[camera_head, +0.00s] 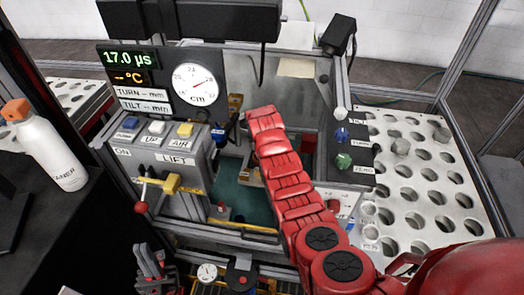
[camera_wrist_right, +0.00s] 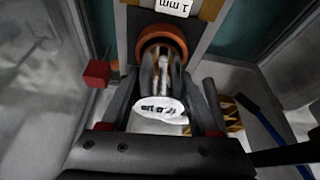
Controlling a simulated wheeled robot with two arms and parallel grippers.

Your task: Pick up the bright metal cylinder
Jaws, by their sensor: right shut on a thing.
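In the right wrist view a bright, shiny metal cylinder (camera_wrist_right: 161,75) with a white oval label stands between the two dark fingers of my right gripper (camera_wrist_right: 170,100). The gripper is shut on it. The cylinder's far end is at an orange ring (camera_wrist_right: 162,42); I cannot tell whether it is still inside it. In the head view my red right arm reaches into the machine and hides its gripper and the cylinder. My left gripper (camera_head: 152,258) is low at the left, in front of the machine, its fingers apart and empty.
A control box (camera_head: 165,150) with a red-knobbed lever (camera_head: 141,207) is left of the arm. A white bottle (camera_head: 48,150) stands far left. Metal posts frame the machine opening.

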